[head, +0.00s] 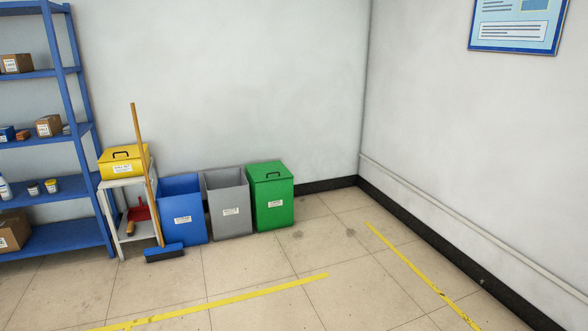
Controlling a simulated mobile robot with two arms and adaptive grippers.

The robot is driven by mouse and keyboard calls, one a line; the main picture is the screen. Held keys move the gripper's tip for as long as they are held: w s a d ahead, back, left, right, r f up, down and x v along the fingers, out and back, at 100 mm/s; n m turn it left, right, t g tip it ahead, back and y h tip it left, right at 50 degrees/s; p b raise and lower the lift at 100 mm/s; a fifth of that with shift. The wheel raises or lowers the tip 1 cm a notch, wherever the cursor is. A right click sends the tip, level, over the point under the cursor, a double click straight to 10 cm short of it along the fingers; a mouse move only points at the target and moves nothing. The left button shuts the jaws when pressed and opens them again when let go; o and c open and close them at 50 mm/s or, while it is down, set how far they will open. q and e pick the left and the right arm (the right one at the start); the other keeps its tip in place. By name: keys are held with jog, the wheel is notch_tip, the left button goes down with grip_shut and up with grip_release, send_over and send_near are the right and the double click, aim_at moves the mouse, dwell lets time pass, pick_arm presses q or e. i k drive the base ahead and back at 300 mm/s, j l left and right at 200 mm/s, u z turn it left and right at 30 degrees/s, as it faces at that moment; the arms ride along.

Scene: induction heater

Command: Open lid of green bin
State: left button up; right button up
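The green bin (274,206) stands on the floor against the back wall, at the right end of a row of bins. Its green lid (269,173) is shut and has a small dark handle (271,175) on top. A white label is on its front. Neither of my grippers shows in the head view.
A grey bin (228,207) and a blue bin (182,212), both without lids, stand left of the green bin. A broom (164,251) leans by a small white stand (113,220) with a yellow box (124,162). Blue shelving (80,133) is at the left. Floor in front, with yellow tape (230,300), is clear.

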aim_at(272, 170)
jog(key=i, duration=2.5)
